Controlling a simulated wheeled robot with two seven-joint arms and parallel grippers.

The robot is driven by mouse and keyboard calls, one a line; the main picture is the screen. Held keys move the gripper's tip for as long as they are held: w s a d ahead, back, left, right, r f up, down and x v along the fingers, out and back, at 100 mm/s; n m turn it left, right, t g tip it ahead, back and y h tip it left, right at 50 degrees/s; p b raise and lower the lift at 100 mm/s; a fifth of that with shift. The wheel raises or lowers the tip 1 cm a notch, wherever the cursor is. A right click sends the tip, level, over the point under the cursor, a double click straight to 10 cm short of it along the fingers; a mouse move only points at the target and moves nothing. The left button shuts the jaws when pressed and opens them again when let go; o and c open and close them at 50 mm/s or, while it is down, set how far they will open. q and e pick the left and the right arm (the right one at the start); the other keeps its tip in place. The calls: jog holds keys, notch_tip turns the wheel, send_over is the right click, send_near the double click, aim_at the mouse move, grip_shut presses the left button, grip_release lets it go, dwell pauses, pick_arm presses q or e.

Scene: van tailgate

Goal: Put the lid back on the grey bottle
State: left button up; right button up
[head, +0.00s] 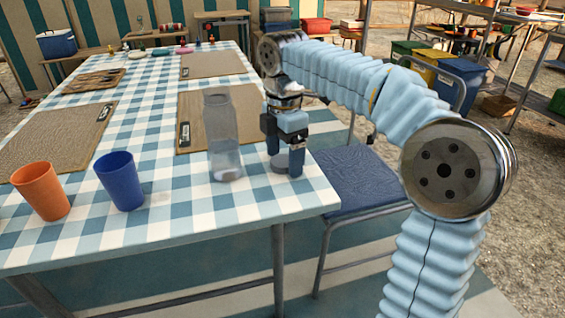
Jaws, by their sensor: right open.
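The grey bottle (222,138), see-through, stands upright near the front right of the checked table, with no lid visible on top. A small round grey lid (279,166) lies on the table to the right of the bottle's base. My right gripper (285,162) points down at the lid with its fingers open. One finger is at the lid's far left side and the other at its right. I cannot tell whether they touch it. My left gripper is not in view.
A blue cup (120,181) and an orange cup (41,190) stand left of the bottle. Woven placemats (205,108) lie on the table. A blue chair (358,178) stands at its right edge. The cloth in front of the bottle is clear.

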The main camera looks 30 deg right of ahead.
aim_at(284, 159)
jog(key=shift+c, duration=0.3)
jog(key=c, duration=1)
jog(key=shift+r, duration=0.15)
jog(key=shift+c, duration=0.2)
jog(key=shift+r, duration=0.25)
notch_tip(284, 159, up, 2)
jog(key=shift+r+p, duration=0.2)
jog(key=shift+p, duration=0.4)
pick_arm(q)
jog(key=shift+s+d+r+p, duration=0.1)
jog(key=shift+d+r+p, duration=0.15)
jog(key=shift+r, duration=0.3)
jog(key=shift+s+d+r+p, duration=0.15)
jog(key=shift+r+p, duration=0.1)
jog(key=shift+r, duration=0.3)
pick_arm(e)
jog(key=s+a+r, duration=0.6)
jog(key=s+r, duration=0.4)
jog(key=s, duration=0.2)
jog(key=shift+s+a, duration=0.15)
jog(key=shift+a, duration=0.15)
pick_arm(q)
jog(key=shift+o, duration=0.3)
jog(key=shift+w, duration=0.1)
